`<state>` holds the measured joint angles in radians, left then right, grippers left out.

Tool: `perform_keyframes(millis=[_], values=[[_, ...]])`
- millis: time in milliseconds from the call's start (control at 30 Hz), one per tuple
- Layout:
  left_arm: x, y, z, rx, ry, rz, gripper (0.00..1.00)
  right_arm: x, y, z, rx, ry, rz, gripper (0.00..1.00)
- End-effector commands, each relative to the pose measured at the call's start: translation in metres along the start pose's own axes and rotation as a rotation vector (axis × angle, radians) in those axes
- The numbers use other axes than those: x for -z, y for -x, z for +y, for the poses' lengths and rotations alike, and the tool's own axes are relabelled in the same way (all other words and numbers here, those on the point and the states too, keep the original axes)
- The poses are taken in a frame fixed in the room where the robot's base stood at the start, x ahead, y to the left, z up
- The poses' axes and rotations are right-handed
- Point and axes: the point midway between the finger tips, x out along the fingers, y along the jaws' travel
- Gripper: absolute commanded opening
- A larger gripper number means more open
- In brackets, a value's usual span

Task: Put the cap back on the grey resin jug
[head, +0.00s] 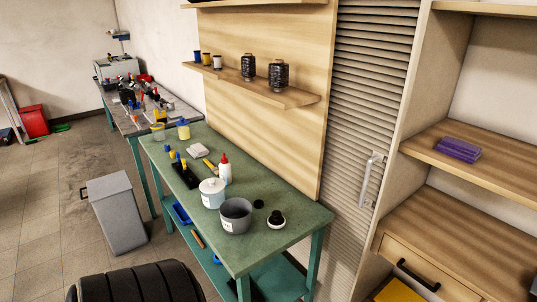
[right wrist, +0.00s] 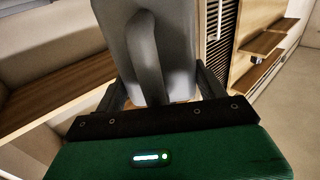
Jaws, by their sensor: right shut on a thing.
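In the right wrist view my right gripper (right wrist: 160,84) is shut on a grey moulded body with an upright handle, which looks like the grey resin jug (right wrist: 122,28). The jug's top and mouth are outside the view, so I cannot tell whether a cap is on it. The jug is not visible in the head view. A small black disc (head: 258,204), possibly the cap, lies flat on the green table. Beside it is a low round white item with a black top (head: 276,219). Neither of my grippers shows in the head view.
The green table (head: 262,252) also holds a grey pot (head: 235,228), a white tub (head: 211,201) and a red-capped bottle (head: 225,168). Its near right corner is bare. A wooden panel with a spool shelf (head: 290,98) rises behind. A grey bin (head: 118,220) stands at left.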

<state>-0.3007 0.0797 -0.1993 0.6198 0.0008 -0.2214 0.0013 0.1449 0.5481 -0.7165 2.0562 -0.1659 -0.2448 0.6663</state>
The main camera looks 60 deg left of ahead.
Motion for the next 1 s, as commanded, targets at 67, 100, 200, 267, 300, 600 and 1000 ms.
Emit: perform_keyframes(millis=[67, 100, 200, 267, 300, 600, 1000], values=[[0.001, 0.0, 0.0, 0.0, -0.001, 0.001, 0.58, 0.004, 0.0, -0.001, 0.0, 0.001, 0.007, 0.08], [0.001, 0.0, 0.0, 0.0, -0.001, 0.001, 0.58, 0.005, 0.0, -0.001, -0.004, 0.0, 0.007, 0.08], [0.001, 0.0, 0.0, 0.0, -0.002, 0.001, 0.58, 0.009, 0.004, -0.002, -0.036, -0.002, 0.007, 0.08], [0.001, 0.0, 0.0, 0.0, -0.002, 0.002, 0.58, 0.014, 0.009, -0.002, -0.07, -0.005, 0.008, 0.08], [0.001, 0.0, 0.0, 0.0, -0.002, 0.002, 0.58, 0.016, 0.013, -0.001, -0.1, -0.007, 0.007, 0.08], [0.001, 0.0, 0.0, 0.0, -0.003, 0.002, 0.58, 0.015, 0.069, 0.034, -0.394, -0.008, 0.0, 0.08], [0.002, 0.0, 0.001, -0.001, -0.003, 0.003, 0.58, -0.008, 0.148, 0.071, -0.675, -0.001, 0.0, 0.08]])
